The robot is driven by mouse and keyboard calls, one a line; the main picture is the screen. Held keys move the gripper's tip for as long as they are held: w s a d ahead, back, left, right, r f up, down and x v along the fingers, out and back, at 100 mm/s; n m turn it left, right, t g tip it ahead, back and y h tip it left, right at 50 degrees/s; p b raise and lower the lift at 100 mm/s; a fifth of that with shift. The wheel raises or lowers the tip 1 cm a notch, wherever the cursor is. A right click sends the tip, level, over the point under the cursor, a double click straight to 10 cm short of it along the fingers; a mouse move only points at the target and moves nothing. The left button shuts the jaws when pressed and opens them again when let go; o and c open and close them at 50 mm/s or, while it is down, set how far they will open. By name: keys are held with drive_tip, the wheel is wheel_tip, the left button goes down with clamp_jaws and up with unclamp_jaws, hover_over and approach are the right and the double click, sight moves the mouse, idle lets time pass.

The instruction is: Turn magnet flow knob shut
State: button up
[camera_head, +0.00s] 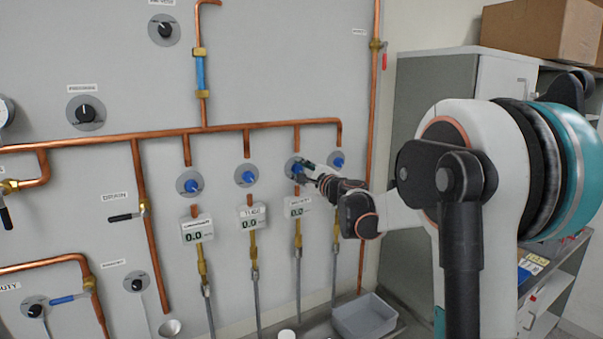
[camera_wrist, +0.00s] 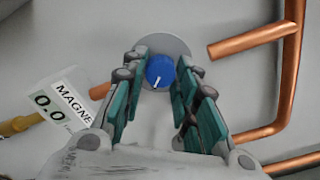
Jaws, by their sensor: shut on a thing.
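The blue magnet flow knob (camera_wrist: 160,71) sits on a round grey plate on the wall panel. In the wrist view a white pointer line shows on its lower front. My gripper (camera_wrist: 163,66) has its two green-padded fingers on either side of the knob, shut on it. In the head view my gripper (camera_head: 303,169) is at the third blue knob from the left, which it partly covers. The magnet flow display (camera_wrist: 57,105) beside the knob reads 0.0; its label is partly cut off. In the head view this display (camera_head: 297,208) hangs below the knob.
Other blue knobs flank mine: one to the right (camera_head: 338,162) close to my gripper, others to the left (camera_head: 247,176). A copper pipe (camera_head: 265,126) runs above them. A grey bin (camera_head: 364,318) stands below. A grey cabinet (camera_head: 440,120) stands behind my arm.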

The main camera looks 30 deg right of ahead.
drive_tip(key=o, duration=1.1)
drive_tip(key=shift+c, duration=0.2)
drive_tip(key=s, duration=1.2)
drive_tip(key=shift+d, duration=0.2)
drive_tip(key=shift+f, duration=0.1)
